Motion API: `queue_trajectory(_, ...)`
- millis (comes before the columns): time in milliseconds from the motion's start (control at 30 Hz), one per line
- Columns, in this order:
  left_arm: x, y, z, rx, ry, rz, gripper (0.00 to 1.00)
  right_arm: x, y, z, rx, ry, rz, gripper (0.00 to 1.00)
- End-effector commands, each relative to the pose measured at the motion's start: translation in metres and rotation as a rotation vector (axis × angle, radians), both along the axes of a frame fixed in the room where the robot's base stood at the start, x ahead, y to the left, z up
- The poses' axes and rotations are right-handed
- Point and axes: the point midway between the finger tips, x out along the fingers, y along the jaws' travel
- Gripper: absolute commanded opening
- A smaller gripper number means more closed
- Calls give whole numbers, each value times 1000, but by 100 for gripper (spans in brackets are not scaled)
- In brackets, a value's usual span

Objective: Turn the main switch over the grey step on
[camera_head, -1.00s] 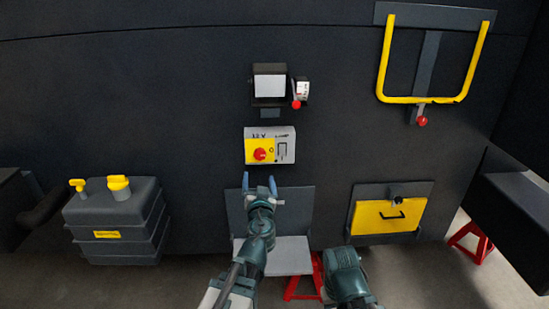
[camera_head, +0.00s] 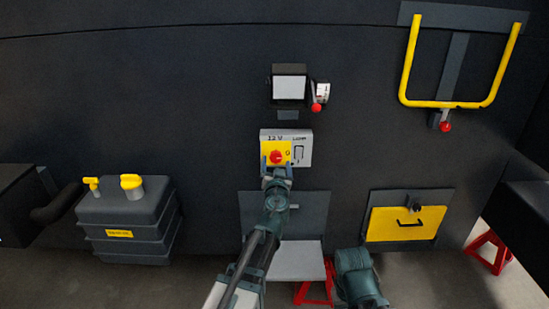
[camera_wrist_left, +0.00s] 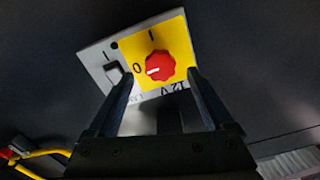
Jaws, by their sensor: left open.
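The main switch is a red rotary knob (camera_head: 277,157) on a yellow plate (camera_head: 267,148), part of a light grey panel (camera_head: 304,158) over the grey step (camera_head: 297,262). In the left wrist view the red knob (camera_wrist_left: 160,66) has its white mark toward the 0; an I is marked a quarter turn away. My left gripper (camera_head: 277,169) is open, its fingers (camera_wrist_left: 162,96) pointing at the knob from just below. The knob appears beyond and between the fingertips; I cannot tell whether they touch it. My right gripper is out of view; only part of my right arm shows.
A lamp (camera_head: 290,87) with a red-tipped lever (camera_head: 316,107) is above the panel. A dark ribbed tank (camera_head: 130,218) with yellow caps stands left. A yellow hatch (camera_head: 405,223) and a yellow guard bar (camera_head: 446,104) are right.

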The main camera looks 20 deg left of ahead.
Motion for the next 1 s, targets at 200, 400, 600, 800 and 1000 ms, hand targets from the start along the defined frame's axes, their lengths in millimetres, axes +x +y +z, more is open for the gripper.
queue_trajectory(200,25,4,0,0,0,-1,86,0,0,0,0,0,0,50)
queue_trajectory(400,26,4,0,0,0,-2,86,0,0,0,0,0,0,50)
queue_trajectory(600,26,4,0,0,0,-2,68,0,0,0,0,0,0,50)
queue_trajectory(800,26,4,0,0,0,-2,32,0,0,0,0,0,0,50)
queue_trajectory(1000,26,4,0,0,0,-2,0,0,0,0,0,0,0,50)
